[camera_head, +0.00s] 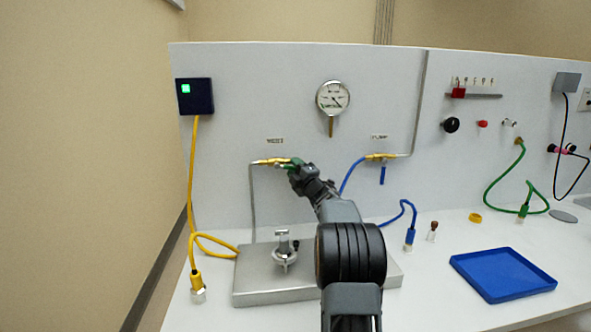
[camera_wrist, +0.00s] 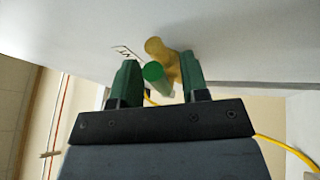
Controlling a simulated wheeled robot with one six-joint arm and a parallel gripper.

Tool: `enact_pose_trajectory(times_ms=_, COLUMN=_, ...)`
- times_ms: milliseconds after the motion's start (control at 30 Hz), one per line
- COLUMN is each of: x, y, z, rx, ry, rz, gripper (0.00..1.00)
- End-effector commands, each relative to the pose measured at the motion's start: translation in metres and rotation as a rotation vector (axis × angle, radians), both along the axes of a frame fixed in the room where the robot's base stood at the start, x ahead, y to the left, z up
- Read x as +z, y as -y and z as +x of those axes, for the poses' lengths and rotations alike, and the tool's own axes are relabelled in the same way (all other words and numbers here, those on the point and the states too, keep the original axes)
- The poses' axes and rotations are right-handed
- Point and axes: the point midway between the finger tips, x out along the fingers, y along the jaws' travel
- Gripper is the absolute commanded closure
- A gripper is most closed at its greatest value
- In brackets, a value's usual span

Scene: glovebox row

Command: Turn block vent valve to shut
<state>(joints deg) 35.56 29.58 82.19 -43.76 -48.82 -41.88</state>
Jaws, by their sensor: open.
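The block vent valve is a brass fitting (camera_head: 270,161) on the white back panel, under a small label that is hard to read. In the wrist view its brass body (camera_wrist: 158,50) sits behind a green handle (camera_wrist: 153,73), whose round end faces the camera. My gripper (camera_head: 295,165) is up at the valve and covers its right part in the head view. In the wrist view my gripper (camera_wrist: 160,78) is open, with one green-padded finger on each side of the handle. A gap shows on the left; on the right the gap is narrow, and contact is unclear.
Right of it is a brass valve (camera_head: 381,156) with a blue handle pointing down. A pressure gauge (camera_head: 332,98) hangs above. A metal block (camera_head: 255,285) stands below my arm. A blue tray (camera_head: 500,275) lies at right, and a yellow cable (camera_head: 193,190) hangs at left.

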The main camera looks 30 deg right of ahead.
Motion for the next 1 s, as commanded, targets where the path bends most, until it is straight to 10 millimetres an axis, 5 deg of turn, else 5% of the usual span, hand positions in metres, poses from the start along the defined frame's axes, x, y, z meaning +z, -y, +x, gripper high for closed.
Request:
enact_pose_trajectory(times_ms=100, x=-0.0002, y=0.0001, z=-0.0002, rx=0.000, ry=0.000, rz=0.000, gripper=0.60)
enact_pose_trajectory(times_ms=533, x=-0.0002, y=0.0002, z=-0.0004, rx=0.000, ry=0.000, rz=0.000, gripper=1.00)
enact_pose_trajectory(times_ms=1000, x=-0.0041, y=0.0007, z=-0.0006, rx=-0.001, ry=0.008, rz=0.018, gripper=1.00)
